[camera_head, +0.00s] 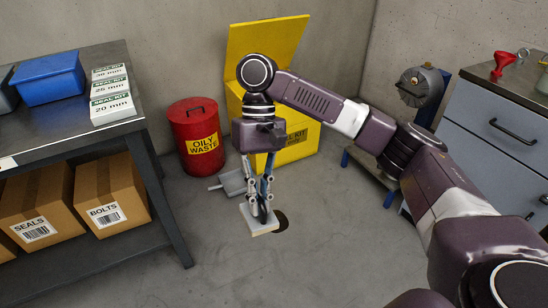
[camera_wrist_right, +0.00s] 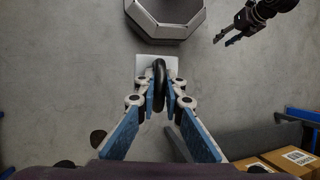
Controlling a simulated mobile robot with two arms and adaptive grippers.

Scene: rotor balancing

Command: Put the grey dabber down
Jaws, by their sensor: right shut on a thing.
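The grey dabber is a pale flat plate (camera_head: 262,226) with a dark loop handle. My right gripper (camera_head: 262,203) points down and is shut on the handle, with the plate below the fingertips. The plate looks raised above the floor, though the exact gap is hard to tell. In the right wrist view the dark handle (camera_wrist_right: 159,84) stands between the two fingers, and part of the pale plate (camera_wrist_right: 142,68) shows behind it. My left gripper (camera_wrist_right: 226,38) seems to be the dark one at the upper right there; its fingers are apart and empty.
A dark round patch (camera_head: 281,221) lies on the floor beside the plate. A grey flat thing (camera_head: 232,183), a red oily waste can (camera_head: 196,140) and an open yellow bin (camera_head: 297,141) are behind. A workbench (camera_head: 160,190) stands left, a drawer cabinet (camera_head: 480,140) right. The front floor is clear.

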